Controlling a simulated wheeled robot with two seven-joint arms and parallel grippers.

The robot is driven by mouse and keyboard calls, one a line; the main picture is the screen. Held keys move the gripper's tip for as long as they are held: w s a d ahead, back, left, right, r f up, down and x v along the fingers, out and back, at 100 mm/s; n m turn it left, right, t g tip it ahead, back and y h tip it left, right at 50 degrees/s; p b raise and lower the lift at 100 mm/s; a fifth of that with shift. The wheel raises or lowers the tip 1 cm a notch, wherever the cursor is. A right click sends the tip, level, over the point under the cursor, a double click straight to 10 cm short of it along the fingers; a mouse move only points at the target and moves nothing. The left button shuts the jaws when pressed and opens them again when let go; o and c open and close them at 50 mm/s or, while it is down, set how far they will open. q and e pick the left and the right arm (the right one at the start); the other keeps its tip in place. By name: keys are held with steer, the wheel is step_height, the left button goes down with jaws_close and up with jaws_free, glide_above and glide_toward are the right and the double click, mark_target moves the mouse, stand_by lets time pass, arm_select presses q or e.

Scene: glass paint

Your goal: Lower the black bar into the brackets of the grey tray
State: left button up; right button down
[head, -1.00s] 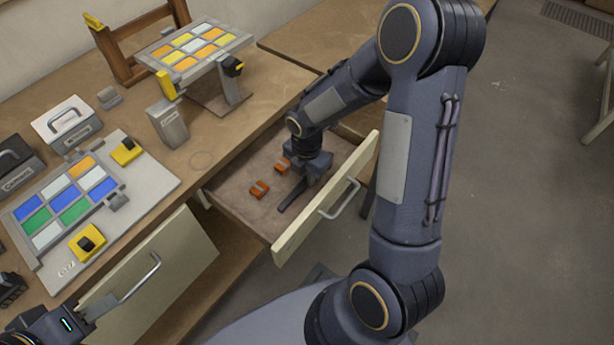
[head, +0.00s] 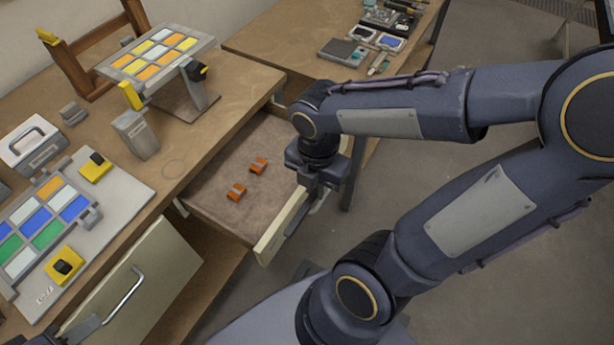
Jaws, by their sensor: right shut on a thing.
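My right gripper (head: 316,182) is shut on the black bar (head: 298,216), which hangs down along the open drawer's front panel; the hand hides part of it. Two orange brackets (head: 247,179) sit on the drawer floor, left of the gripper and apart from the bar. A grey tray-like board (head: 135,188) with coloured tiles and yellow-and-black holders lies on the bench at the left. I cannot tell which brackets belong to a grey tray. My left gripper (head: 86,328) is at the lower left, by the cabinet door's handle (head: 128,290); its jaws are unclear.
The open drawer (head: 205,205) juts out from the bench. A tilted tile panel (head: 160,55) stands on the bench near a grey box (head: 134,135). Electronics (head: 385,35) lie on the farther bench.

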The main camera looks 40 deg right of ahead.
mark_target(316, 192)
steer(key=shift+s+r, duration=0.1)
stand_by(0.3)
steer(key=shift+r+p, duration=1.5)
steer(key=shift+p, duration=0.1)
